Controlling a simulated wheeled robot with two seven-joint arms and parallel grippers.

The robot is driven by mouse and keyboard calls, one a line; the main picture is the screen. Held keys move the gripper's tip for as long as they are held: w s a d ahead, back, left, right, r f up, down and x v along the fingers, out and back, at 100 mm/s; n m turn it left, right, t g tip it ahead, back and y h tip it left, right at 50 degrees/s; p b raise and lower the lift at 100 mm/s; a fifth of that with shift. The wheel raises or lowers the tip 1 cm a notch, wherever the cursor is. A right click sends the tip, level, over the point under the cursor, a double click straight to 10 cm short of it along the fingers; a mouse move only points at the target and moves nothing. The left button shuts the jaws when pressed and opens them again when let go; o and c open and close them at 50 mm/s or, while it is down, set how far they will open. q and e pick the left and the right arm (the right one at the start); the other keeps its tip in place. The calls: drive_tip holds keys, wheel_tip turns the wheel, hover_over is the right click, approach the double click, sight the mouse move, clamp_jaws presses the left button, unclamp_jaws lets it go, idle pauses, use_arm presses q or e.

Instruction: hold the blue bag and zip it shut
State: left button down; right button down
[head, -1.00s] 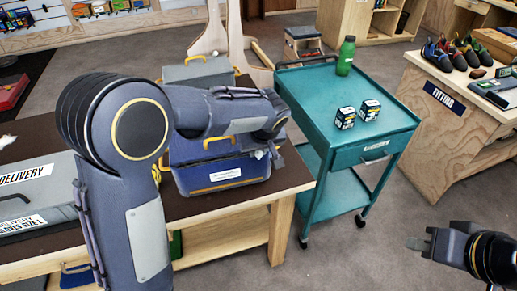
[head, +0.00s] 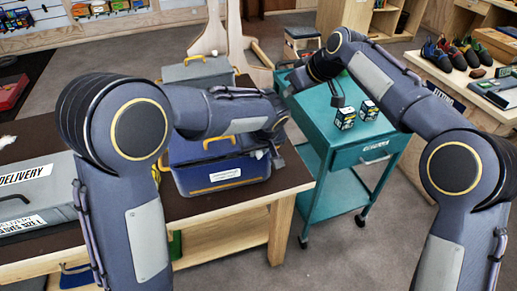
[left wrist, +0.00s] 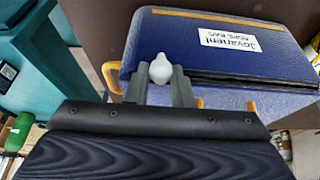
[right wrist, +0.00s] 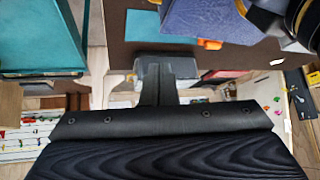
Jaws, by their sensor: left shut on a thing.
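The blue bag (head: 215,176) with yellow handles sits on the brown table near its right end. Its white label shows in the left wrist view (left wrist: 228,33), beside a long dark opening along the bag. My left gripper (left wrist: 160,82) is shut on a white rounded knob (left wrist: 161,68) at the bag's edge; in the head view my left arm hides part of the bag. My right gripper (head: 338,98) is over the teal cart, apart from the bag. Its fingers look together and empty in the right wrist view (right wrist: 155,70), where part of the bag (right wrist: 210,20) shows.
A grey case (head: 198,72) is behind the bag, and a grey delivery box (head: 38,190) is at the left. Floor is clear in front of the cart.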

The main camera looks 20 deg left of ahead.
drive_tip(key=a+f, duration=0.2)
drive_tip(key=a, duration=0.1)
drive_tip(key=w+a+f+n, duration=0.1)
drive_tip(key=a+f, duration=0.1)
drive_tip(key=a, duration=0.2)
drive_tip(key=a+f+n, duration=0.1)
drive_tip(key=a+f, duration=0.1)
drive_tip(key=a, duration=0.2)
drive_tip(key=shift+w+a+f+y, duration=0.1)
drive_tip(key=shift+w+a+y, duration=0.05)
drive_tip(key=shift+w+y, duration=0.2)
drive_tip(key=shift+a+f, duration=0.25)
drive_tip(key=shift+f, duration=2.35)
drive_tip(key=shift+d+f, duration=0.1)
drive_tip(key=shift+f, duration=0.6)
